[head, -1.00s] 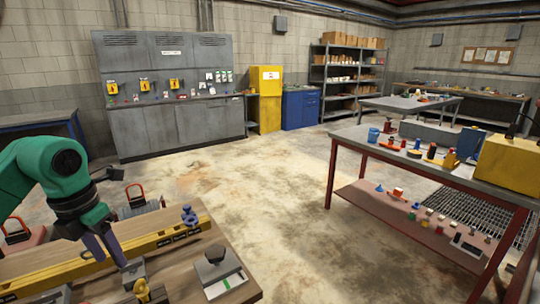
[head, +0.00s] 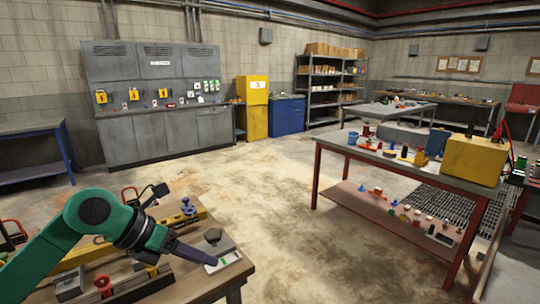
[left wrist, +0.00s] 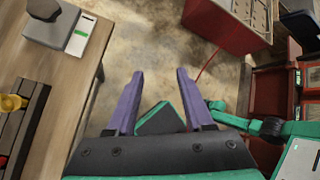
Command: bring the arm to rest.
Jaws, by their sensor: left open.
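My left arm (head: 95,225) is green and comes in from the left, bent over the near workbench. My left gripper (head: 196,252) has purple fingers and points right, close to the grey block with a dark knob on the bench's right part. In the left wrist view the fingers of the left gripper (left wrist: 160,73) stand apart with nothing gripped between them. Floor and a green piece show behind the fingers. A green arm part shows at the right of that view. My right gripper is not seen.
The wooden workbench (head: 205,285) holds a yellow rail (head: 85,255), a blue-purple fitting (head: 187,207) and the grey block (head: 215,240). A red-framed table (head: 400,160) with parts stands at the right. Open floor (head: 270,220) lies between them.

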